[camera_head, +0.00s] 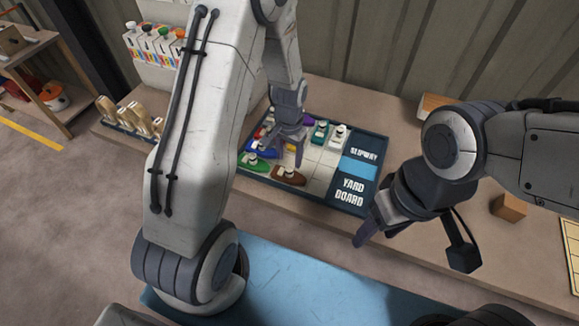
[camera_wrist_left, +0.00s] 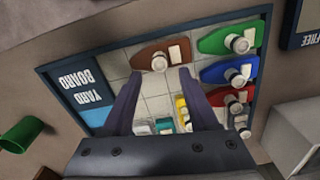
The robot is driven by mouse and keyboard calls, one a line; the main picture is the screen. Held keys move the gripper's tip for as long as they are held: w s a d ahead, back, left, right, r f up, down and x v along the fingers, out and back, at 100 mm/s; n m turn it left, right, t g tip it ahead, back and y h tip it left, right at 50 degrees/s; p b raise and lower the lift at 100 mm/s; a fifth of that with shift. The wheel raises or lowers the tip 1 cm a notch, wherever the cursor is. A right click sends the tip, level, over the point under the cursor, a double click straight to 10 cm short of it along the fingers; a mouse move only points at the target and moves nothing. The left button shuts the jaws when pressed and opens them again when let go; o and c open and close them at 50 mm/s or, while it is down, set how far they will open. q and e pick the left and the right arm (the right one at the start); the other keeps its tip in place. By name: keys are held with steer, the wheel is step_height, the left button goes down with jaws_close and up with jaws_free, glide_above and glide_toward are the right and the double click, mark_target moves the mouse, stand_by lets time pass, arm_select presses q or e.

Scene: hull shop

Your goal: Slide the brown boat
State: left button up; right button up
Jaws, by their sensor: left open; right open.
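The brown boat (camera_head: 290,177) lies on the yard board (camera_head: 343,206) near its front edge, right of the green boat (camera_head: 252,164). In the left wrist view the brown boat (camera_wrist_left: 150,56) shows at the board's top edge, with a pale cabin and round knob toward its right end. My left gripper (camera_head: 290,158) is over the board, just behind the brown boat in the head view. Its open fingers (camera_wrist_left: 160,80) point at the boat with nothing between them; I cannot tell whether they touch it. My right gripper (camera_head: 372,228) is open and empty at the board's front right.
Blue (camera_wrist_left: 228,72), red (camera_wrist_left: 230,97), yellow (camera_wrist_left: 182,112) and teal (camera_wrist_left: 164,125) boats also lie on the board. The blue slipway (camera_head: 359,169) is at its right side. A wooden block (camera_head: 508,207) stands on the bench further right. A green cup-like object (camera_wrist_left: 22,133) is beside the board.

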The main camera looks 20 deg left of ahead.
mark_target(290, 168)
arm_select(q)
step_height(290, 168, down, 6)
steer(key=shift+f+p, duration=0.1)
steer(key=shift+p, duration=0.25)
jaws_close()
stand_by(1.4)
